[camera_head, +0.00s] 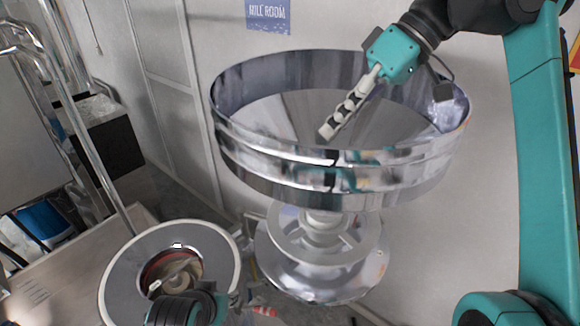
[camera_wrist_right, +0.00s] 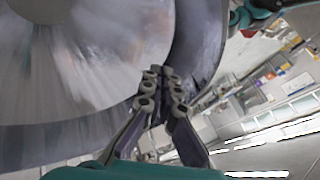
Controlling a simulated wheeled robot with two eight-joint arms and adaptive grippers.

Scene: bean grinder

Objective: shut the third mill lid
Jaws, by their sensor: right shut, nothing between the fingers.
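A large shiny round metal pan (camera_head: 290,155) with a raised rim stands on a pedestal at the centre of the head view. It fills the left of the right wrist view (camera_wrist_right: 80,70). My right gripper (camera_head: 327,131) is shut and empty, with its fingers pointing down over the pan's inside; I cannot tell if they touch it. In the right wrist view its fingertips (camera_wrist_right: 165,72) are together near the pan's curved rim. A round grey ring (camera_head: 125,270) with an open centre is at lower left. I cannot tell which part is the third mill lid.
Dark and teal parts, likely of my left arm, overlap the ring's lower edge. Metal tubes (camera_head: 85,130) and a black box (camera_head: 117,145) are at the left. A blue "Mill Room" sign (camera_head: 268,14) hangs on the wall behind the pan.

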